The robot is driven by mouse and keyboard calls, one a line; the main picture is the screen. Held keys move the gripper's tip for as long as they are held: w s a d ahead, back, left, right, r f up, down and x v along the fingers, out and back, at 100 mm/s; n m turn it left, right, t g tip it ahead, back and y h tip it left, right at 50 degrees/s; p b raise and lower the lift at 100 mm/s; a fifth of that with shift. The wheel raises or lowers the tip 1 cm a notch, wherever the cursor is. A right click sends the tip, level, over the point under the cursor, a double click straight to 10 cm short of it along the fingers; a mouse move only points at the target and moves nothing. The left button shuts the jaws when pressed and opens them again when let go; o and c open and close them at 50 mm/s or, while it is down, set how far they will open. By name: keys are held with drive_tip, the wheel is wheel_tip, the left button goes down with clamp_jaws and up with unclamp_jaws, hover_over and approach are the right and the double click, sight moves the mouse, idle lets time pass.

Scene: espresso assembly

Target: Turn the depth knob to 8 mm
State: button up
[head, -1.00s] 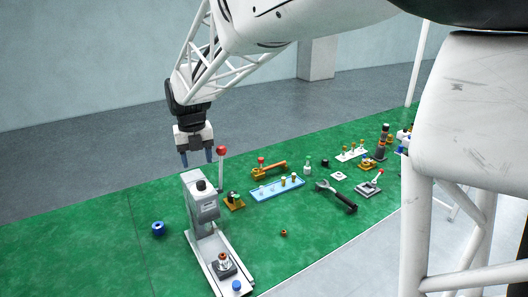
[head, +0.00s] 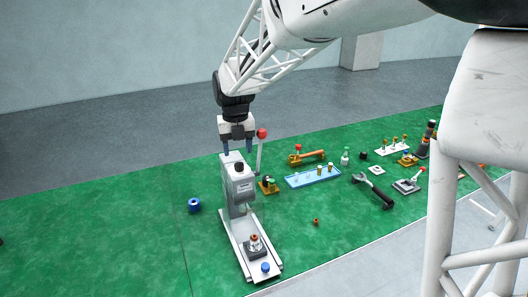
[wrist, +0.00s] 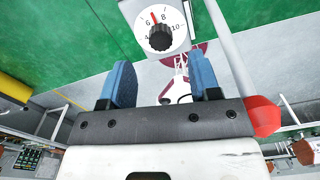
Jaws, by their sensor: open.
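The press (head: 238,190) stands upright on its long base. Its black depth knob (head: 239,166) sits at the top of the column. In the wrist view the ribbed black knob (wrist: 159,37) is on a white dial (wrist: 178,35) with the numbers 4, 6, 8 and 10. A red mark (wrist: 154,18) shows between 6 and 8. My gripper (head: 238,150) is open above and behind the top of the press. In the wrist view its blue fingers (wrist: 160,62) are apart and empty, with the knob ahead of the gap between them.
The red-balled lever (head: 261,134) rises close to the right of my gripper; its red ball (wrist: 262,115) shows in the wrist view. A blue tray (head: 313,177) and a wrench (head: 373,191) lie to the right.

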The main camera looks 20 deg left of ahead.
sight(239, 164)
drive_tip(key=shift+f, duration=2.7)
drive_tip(key=c, duration=0.9)
drive_tip(key=shift+m, duration=1.5)
drive_tip(key=o, duration=0.9)
